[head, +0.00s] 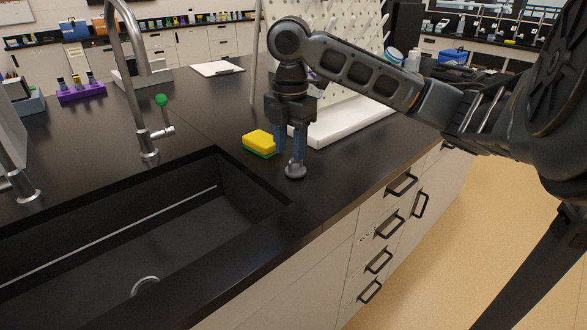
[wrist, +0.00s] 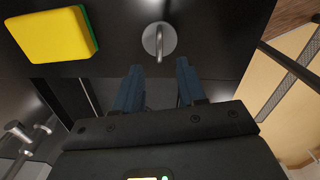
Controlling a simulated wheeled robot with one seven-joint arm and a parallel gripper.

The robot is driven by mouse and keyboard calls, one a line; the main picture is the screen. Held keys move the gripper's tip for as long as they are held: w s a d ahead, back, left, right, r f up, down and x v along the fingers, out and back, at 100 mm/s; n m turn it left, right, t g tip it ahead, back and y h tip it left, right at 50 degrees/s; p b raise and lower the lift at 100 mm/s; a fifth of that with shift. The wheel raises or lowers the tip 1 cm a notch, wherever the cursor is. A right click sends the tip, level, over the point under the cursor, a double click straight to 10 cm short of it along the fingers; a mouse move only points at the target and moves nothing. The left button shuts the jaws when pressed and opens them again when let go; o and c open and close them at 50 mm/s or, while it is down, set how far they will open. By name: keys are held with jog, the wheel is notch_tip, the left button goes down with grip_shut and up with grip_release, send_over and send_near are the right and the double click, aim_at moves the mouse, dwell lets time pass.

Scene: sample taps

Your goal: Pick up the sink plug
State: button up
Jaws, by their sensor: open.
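The sink plug (head: 295,170) is a small round metal disc with an upright handle. It sits on the black counter just right of the sink's corner. In the wrist view the plug (wrist: 160,42) lies just beyond the fingertips, roughly centred on the gap between them. My gripper (head: 291,152) points down over the plug with its blue fingers apart. In the wrist view the gripper (wrist: 159,68) is open, with nothing held between the fingers. In the head view the fingertips overlap the handle's top; I cannot tell whether they touch it.
A yellow and green sponge (head: 259,142) lies close left of the plug; it also shows in the wrist view (wrist: 50,36). The black sink (head: 110,245) is at the left, with a tall faucet (head: 135,80) behind it. A white drying rack (head: 340,122) stands behind my gripper.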

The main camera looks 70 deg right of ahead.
aim_at(291, 161)
jog(key=shift+f, duration=2)
jog(key=shift+c, duration=0.3)
grip_shut()
